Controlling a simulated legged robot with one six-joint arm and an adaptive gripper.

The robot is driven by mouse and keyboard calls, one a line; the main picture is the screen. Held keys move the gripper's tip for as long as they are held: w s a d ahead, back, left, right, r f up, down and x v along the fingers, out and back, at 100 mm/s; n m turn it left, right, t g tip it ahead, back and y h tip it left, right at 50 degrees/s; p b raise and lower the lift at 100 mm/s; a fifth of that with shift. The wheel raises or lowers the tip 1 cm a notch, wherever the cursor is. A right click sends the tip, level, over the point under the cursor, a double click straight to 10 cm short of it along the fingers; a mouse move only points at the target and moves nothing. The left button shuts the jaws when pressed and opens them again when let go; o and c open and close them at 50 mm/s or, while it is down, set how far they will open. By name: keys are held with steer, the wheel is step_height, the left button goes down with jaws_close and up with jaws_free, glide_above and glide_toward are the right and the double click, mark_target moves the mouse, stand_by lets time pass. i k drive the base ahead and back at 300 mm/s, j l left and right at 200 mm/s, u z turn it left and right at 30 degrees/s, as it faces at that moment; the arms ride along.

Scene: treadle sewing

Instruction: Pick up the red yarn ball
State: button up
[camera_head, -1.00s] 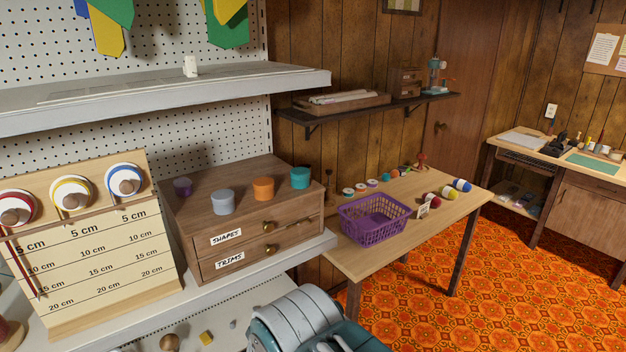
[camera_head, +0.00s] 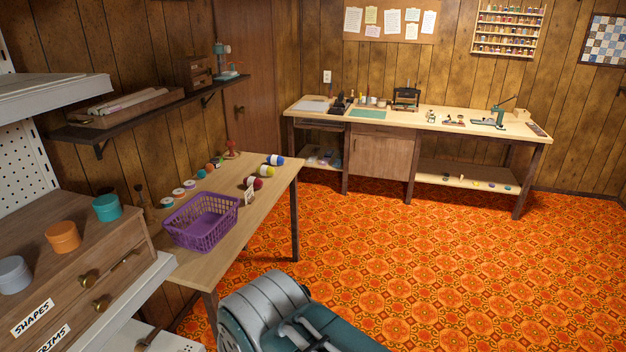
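A small dark red ball (camera_head: 257,184), which looks like the red yarn ball, sits on the wooden side table (camera_head: 262,214) towards its right edge. A small white card (camera_head: 249,196) stands just in front of it and partly covers it. A yellow-and-white ball (camera_head: 264,172) and a blue-and-white one (camera_head: 276,160) lie just behind it. Part of my own grey and teal body or arm shows at the bottom centre, well apart from the ball. My gripper's fingers are not in view.
A purple basket (camera_head: 201,222) stands on the table's near part, with several small spools beside it. A wooden drawer cabinet (camera_head: 70,265) on a shelf is at the left. The orange patterned floor (camera_head: 400,265) is clear up to the long workbench (camera_head: 417,119).

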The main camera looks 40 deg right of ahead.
mark_target(257, 183)
steer(key=z, duration=0.95)
steer(key=i+l+z, duration=0.1)
steer(key=i+z, duration=0.2)
steer(key=i, duration=0.35)
steer(key=i+l+u, duration=0.1)
steer(key=i, duration=0.6)
steer(key=i+l, duration=0.2)
steer(key=i, duration=0.45)
steer(key=i+l+u, duration=0.1)
steer(key=i+u, duration=0.3)
steer(key=i+l+u, duration=0.2)
steer(key=u, duration=0.15)
steer(key=i+l+u, duration=0.6)
steer(key=u, duration=0.2)
steer(key=l, duration=0.1)
